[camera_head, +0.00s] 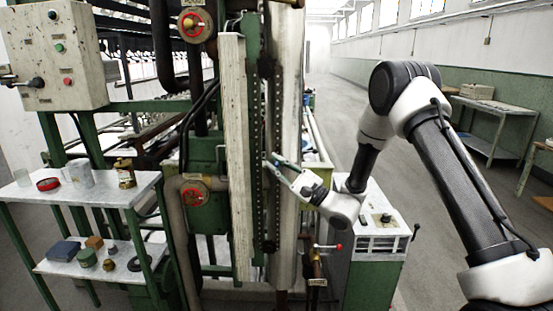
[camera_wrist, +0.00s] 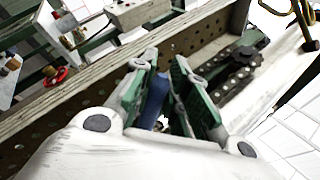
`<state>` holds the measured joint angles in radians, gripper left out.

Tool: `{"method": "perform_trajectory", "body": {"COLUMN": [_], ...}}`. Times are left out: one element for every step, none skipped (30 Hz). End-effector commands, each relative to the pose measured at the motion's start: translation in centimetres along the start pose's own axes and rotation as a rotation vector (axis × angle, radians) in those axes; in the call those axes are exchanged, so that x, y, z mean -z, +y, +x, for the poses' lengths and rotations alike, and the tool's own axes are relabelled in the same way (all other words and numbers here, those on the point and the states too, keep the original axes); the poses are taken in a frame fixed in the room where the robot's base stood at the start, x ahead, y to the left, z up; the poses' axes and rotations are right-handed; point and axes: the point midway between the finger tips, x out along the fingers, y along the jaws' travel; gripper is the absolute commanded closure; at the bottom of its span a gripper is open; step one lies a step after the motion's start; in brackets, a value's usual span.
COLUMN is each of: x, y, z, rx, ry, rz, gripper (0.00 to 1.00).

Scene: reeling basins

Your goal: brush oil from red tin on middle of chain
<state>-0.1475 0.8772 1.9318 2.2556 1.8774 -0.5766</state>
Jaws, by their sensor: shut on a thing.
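The chain (camera_head: 258,165) runs vertically along the green machine post; in the wrist view its dark links and a sprocket (camera_wrist: 243,58) lie just beyond my fingers. My gripper (camera_head: 276,162) is at about the middle height of the chain, close to it. In the wrist view my gripper (camera_wrist: 163,70) is shut on a blue handle (camera_wrist: 155,98), seemingly the brush. Its bristles are hidden, so I cannot tell whether they touch the chain. The red tin (camera_head: 48,184) sits on the upper shelf of the side table at the left.
The side table (camera_head: 140,188) also holds clear glass vessels (camera_head: 80,173) and a brass can (camera_head: 125,173). Small items lie on its lower shelf. A red valve wheel (camera_head: 194,193) and a pale rail (camera_head: 235,150) stand left of the chain. The floor at the right is open.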

Motion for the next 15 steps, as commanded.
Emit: {"method": "perform_trajectory", "body": {"x": [0.1,0.2,0.2,0.3,0.4,0.5,0.7,0.8,1.0,1.2,1.3,1.5,1.7,1.7,1.8], "y": [0.1,0.1,0.2,0.3,0.4,0.6,0.8,1.0,1.2,1.4,1.6,1.9,2.1,2.2,2.3], "z": [-0.1,-0.1,-0.1,-0.2,-0.3,-0.4,-0.6,-0.7,-0.9,-1.1,-1.2,-1.4,-1.5,-1.6,-1.7], "rx": [0.001,0.001,0.001,0.001,0.001,0.001,0.001,0.001,0.001,0.001,0.001,0.001,0.001,0.001,0.001], "ry": [0.001,0.001,0.001,0.001,0.001,0.001,0.001,0.001,0.001,0.001,0.001,0.002,0.002,0.001,0.001], "rz": [-0.001,-0.001,-0.001,-0.001,0.000,0.000,0.000,0.001,0.001,0.000,0.000,0.000,0.001,0.000,0.000], "gripper": [1.00,1.00,1.00,1.00,1.00,1.00,1.00,1.00,1.00,1.00,1.00,1.00,1.00,1.00,1.00]}}
